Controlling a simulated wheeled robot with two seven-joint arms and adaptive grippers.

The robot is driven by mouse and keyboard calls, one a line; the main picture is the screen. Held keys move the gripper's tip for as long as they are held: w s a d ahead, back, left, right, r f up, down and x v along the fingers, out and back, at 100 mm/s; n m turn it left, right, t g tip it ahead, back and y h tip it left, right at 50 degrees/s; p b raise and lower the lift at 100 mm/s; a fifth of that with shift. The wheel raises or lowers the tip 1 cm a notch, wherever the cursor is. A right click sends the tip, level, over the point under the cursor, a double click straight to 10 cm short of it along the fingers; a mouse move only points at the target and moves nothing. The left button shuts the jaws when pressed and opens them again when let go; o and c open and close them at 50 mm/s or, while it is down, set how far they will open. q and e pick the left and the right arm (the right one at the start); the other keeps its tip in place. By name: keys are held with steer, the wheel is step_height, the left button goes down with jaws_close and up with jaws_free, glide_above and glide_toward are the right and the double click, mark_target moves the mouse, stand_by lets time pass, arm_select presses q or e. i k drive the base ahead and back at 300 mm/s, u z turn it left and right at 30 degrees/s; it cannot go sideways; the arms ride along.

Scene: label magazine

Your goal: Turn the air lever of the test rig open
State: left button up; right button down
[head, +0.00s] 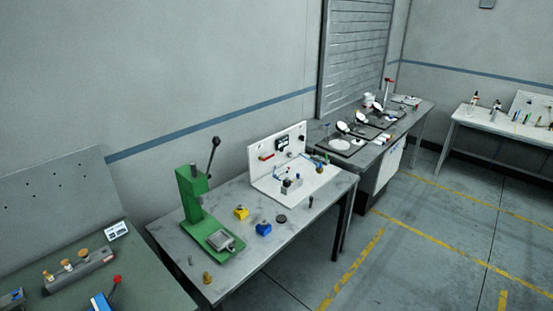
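The test rig (259,160) appears to be the white upright panel with a white base plate on the middle table. A dark gauge or display (283,143) is on the panel. A small red part (266,157), possibly the air lever, is on the panel's left side; it is too small to tell how it is turned. A metal block (291,184) and thin blue tubing are on the base. Neither of my grippers is in view.
The grey table (228,281) also holds a green lever press (193,197), a yellow block (241,212), a blue block (264,229) and a black disc (281,219). A green bench (150,278) is at left. Floor with yellow lines (358,268) is open at right.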

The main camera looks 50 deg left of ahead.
mark_target(260, 158)
steer(key=u, duration=0.4)
steer(key=i, duration=1.55)
steer(key=u, duration=0.7)
